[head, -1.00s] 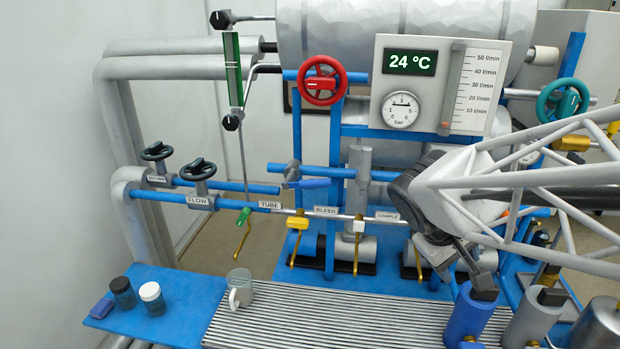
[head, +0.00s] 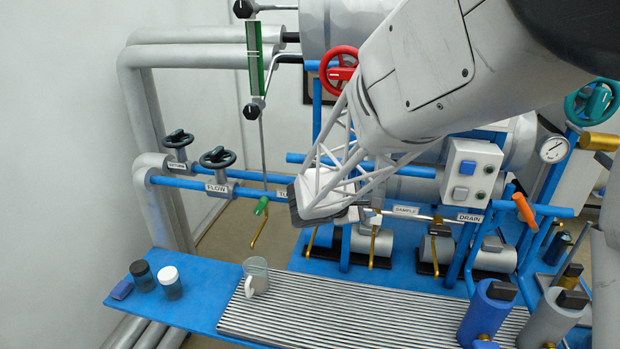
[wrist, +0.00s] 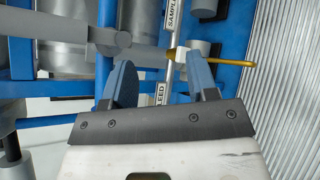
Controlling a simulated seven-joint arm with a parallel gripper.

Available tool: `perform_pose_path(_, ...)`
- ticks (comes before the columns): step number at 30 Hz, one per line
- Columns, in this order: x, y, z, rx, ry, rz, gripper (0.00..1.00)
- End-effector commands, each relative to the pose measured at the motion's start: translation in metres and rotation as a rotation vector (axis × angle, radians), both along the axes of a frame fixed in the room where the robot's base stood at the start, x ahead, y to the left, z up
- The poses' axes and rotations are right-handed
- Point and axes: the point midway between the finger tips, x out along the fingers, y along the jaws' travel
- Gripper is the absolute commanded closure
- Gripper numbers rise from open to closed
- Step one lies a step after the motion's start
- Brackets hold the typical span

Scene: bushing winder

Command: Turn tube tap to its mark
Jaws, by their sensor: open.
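The TUBE label (head: 283,193) is partly hidden behind my gripper (head: 297,205) in the head view. A green tap (head: 260,207) with a hanging brass lever (head: 259,234) sits just left of this label. The yellow tap to the label's right is hidden behind my gripper, so I cannot tell which tap the label names. No mark is clear. In the wrist view my gripper (wrist: 162,80) is open and empty. A white tap (wrist: 192,50) with a brass lever (wrist: 236,64) lies beyond the right finger, between the BLEED and SAMPLE labels; contact cannot be told.
Blue pipes and the FLOW handwheel (head: 218,157) stand left of my gripper. A glass mug (head: 256,277) stands on the ribbed tray (head: 330,312). Two jars (head: 168,279) stand on the blue bench. A button box (head: 471,172) and an orange handle (head: 523,208) are at right.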

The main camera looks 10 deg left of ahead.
Motion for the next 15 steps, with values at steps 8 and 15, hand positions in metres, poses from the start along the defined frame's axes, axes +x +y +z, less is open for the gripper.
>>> perform_pose_path(8, 0.034, 0.101, -0.039, -0.181, -0.047, 0.255, 0.47)
perform_pose_path(15, 0.045, 0.197, -0.080, -0.321, -0.102, 0.487, 0.47)
